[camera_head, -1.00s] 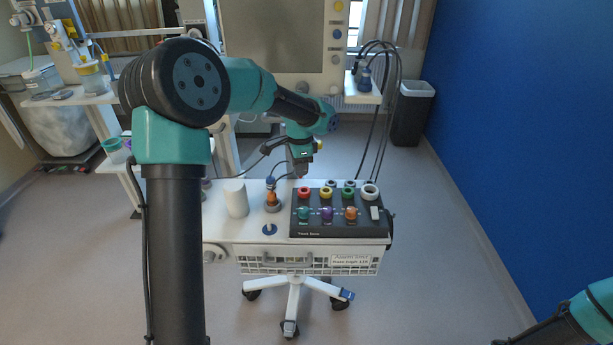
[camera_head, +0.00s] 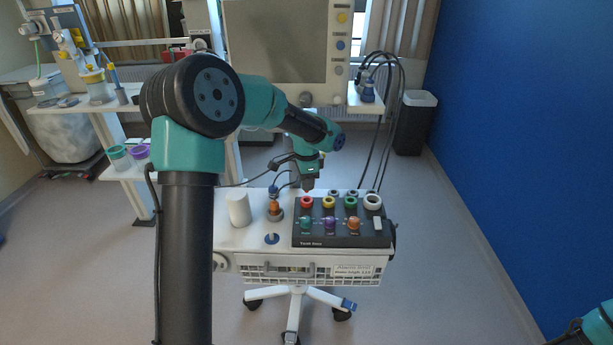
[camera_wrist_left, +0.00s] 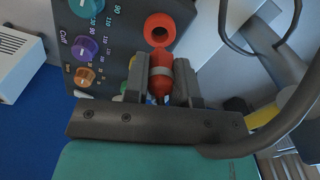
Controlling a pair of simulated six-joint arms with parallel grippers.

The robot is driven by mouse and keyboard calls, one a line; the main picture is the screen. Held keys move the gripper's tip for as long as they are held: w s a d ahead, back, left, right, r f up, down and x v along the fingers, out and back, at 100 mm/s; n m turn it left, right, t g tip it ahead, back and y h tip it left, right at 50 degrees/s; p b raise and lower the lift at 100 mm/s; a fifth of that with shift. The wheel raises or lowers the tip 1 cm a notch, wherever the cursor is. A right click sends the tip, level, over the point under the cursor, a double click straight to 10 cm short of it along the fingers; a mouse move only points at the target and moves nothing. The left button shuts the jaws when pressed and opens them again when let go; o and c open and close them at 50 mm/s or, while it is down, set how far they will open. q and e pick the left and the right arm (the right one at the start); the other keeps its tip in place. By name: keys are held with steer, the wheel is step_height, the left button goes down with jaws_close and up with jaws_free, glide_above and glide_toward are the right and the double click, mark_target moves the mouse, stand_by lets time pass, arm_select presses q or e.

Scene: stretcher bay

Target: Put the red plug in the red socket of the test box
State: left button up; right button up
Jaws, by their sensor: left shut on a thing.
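My left gripper (camera_head: 308,187) is just behind and above the red socket (camera_head: 306,202) of the dark test box (camera_head: 345,241). In the left wrist view the gripper (camera_wrist_left: 160,72) is shut on the red plug (camera_wrist_left: 160,84), which has a pale band around it. The plug's front end points at the red socket's ring (camera_wrist_left: 175,28), whose dark hole is uncovered. Plug and ring meet in the picture; I cannot tell if they touch. In the head view the plug is too small to make out. My right gripper is out of view.
Yellow (camera_head: 328,202), green (camera_head: 351,202) and white (camera_head: 373,201) sockets sit beside the red one, with coloured knobs in front. A white cylinder (camera_head: 239,208) and an orange-topped item (camera_head: 275,209) stand left of the box. Black cables hang behind the cart.

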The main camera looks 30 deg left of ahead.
arm_select(q)
steer(key=shift+f, duration=0.85)
steer(key=shift+f, duration=1.4)
stand_by(1.1)
steer(key=o, duration=1)
step_height(320, 180, up, 18)
steer(key=shift+f, duration=0.25)
